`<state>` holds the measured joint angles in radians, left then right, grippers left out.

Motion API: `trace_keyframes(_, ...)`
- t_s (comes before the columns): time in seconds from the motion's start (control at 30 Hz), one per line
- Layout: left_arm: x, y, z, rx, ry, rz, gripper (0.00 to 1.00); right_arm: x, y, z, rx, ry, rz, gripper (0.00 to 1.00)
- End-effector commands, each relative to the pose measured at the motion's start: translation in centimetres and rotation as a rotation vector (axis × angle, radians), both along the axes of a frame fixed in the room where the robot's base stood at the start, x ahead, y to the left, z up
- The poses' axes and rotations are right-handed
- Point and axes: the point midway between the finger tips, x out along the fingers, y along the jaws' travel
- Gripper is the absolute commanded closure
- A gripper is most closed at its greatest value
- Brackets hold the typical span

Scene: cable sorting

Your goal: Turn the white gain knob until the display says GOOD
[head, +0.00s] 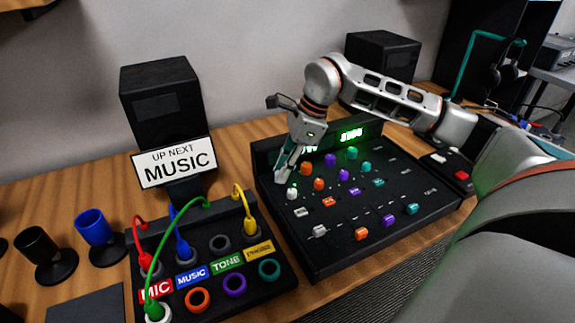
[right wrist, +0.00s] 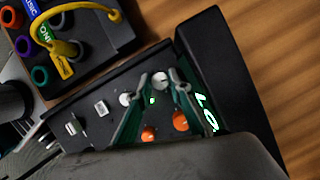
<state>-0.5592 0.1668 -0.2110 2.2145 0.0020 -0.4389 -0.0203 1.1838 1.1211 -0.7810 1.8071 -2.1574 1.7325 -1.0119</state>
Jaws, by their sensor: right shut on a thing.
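The white gain knob (right wrist: 160,81) shows in the right wrist view between the two fingertips of my right gripper (right wrist: 161,77). The gripper is shut on this knob. In the head view my right gripper (head: 282,175) reaches down to the back left corner of the black mixer panel (head: 330,262) and hides most of the knob. A second white knob (head: 292,194) stands just in front, free of the fingers. A green display (right wrist: 206,112) in the right wrist view shows letters like "LO"; its end may be covered. My left gripper is not in view.
Orange, purple and teal knobs (head: 357,233) fill the panel close by. A second green display (head: 351,135) is lit, too small to read surely. A patch box (head: 262,290) with coloured cables stands left of the mixer, below a sign reading "UP NEXT MUSIC" (head: 174,162).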

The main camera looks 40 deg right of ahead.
Motion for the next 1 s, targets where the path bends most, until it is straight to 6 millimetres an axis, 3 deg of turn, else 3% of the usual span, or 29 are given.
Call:
trace_keyframes(0.2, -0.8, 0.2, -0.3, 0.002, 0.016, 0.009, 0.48, -0.1, 0.1, 0.3, 0.001, -0.002, -0.107, 1.0)
trace_keyframes(0.57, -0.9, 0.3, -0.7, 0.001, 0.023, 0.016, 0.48, -0.1, 0.1, 0.0, 0.002, 0.001, -0.12, 1.0)
trace_keyframes(0.6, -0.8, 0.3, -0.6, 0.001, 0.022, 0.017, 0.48, -0.1, 0.1, 0.0, 0.002, 0.001, -0.12, 0.74)
trace_keyframes(1.0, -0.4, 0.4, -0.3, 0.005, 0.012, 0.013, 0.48, -0.1, -0.1, 0.4, 0.001, -0.001, -0.12, 0.74)
